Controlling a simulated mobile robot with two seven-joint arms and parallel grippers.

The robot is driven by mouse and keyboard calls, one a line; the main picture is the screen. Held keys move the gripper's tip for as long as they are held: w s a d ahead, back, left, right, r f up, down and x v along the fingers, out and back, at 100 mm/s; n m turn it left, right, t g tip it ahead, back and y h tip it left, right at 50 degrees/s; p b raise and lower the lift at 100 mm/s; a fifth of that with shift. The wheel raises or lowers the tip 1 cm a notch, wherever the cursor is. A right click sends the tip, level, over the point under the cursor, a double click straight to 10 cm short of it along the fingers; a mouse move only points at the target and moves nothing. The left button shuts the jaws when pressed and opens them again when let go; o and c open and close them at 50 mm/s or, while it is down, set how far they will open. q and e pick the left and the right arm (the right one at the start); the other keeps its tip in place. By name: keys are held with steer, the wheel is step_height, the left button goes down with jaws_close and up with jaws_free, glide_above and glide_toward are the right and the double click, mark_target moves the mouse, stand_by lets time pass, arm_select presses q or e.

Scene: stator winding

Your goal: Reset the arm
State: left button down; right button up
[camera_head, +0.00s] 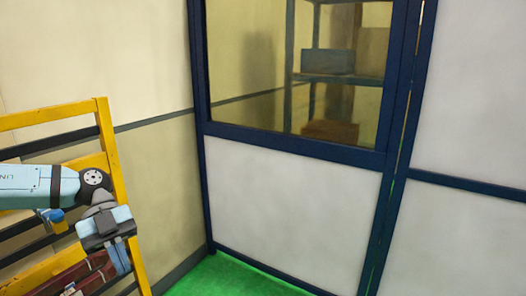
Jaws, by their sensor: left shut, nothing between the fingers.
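My left arm comes in from the left, light blue and grey, bent at its dark wrist joint. My left gripper (119,258) hangs below the wrist at the lower left, pointing down. Its fingers are small and partly dark in this view; it is shut with nothing seen in it. It shows in front of the yellow rack (117,170), and I cannot tell the gap between them. My right arm and gripper are out of view.
The rack has black rails and a dark red part (85,277) low down by the gripper. A blue-framed partition (290,200) with white panels and a window stands ahead. Shelving (328,62) shows through the window. The green floor (225,278) is clear where visible.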

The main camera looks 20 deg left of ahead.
arm_select(q)
steer(key=w+d+f+n+t+h, duration=0.25)
steer(key=d+f+n+t, duration=0.35)
steer(key=f+t, duration=0.35)
steer(key=w+d+f+n+t+h, duration=0.1)
steer(key=w+d+f+n+t, duration=0.35)
steer(key=f+t, duration=0.45)
steer(key=s+d+f+n+g+y, duration=0.1)
steer(key=s+d+f+n+y, duration=0.4)
steer(key=f, duration=0.5)
steer(key=s+d+f+n+g+y, duration=0.2)
steer(key=s+d+f+n+y, duration=0.2)
steer(key=f, duration=0.7)
steer(key=shift+s+d+n+y, duration=0.35)
steer(key=shift+s+d+n, duration=0.1)
steer(key=shift+s+d, duration=0.65)
steer(key=shift+s+a+g, duration=0.1)
steer(key=shift+a+g, duration=0.05)
steer(key=shift+g, duration=0.1)
